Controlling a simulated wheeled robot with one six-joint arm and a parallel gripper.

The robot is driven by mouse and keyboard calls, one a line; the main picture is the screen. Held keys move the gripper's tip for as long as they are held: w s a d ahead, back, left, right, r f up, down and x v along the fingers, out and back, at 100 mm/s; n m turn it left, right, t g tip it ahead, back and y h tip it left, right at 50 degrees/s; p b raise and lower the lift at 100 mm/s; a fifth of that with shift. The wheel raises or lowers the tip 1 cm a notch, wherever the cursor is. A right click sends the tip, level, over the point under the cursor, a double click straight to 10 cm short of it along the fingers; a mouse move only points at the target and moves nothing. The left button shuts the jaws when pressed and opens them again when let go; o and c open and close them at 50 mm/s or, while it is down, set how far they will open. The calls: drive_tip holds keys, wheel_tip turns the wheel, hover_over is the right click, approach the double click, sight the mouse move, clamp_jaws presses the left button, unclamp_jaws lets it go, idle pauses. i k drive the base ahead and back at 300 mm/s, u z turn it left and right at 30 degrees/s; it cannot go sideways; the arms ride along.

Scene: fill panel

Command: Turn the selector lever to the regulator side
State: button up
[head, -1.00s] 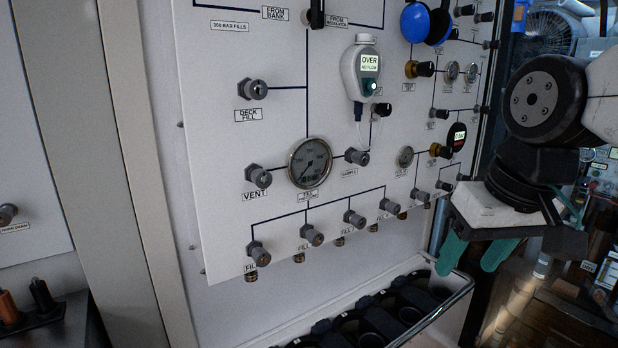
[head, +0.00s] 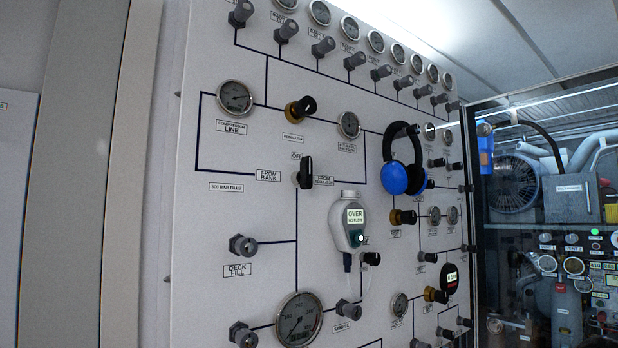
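The selector lever (head: 305,172) is a black handle on the white fill panel (head: 230,215), and it stands about upright. A small label reading "OFF" sits just above it at its upper left. The "FROM BANK" label (head: 268,175) is to its left. The "FROM REGULATOR" label (head: 324,181) is to its right, partly covered by the lever. The regulator knob (head: 301,108), black with a brass collar, is above the lever. My gripper is not in the head view now.
Blue headphones (head: 404,160) hang on the panel right of the lever. A white gas analyser (head: 347,224) reading "OVER" is mounted below right. Gauges and several valve knobs cover the panel. A dark-framed opening with machinery is at the right.

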sight(304, 176)
drive_tip(key=z, duration=1.85)
drive_tip(key=k, duration=1)
drive_tip(key=u, duration=1.8)
drive_tip(key=i, duration=0.5)
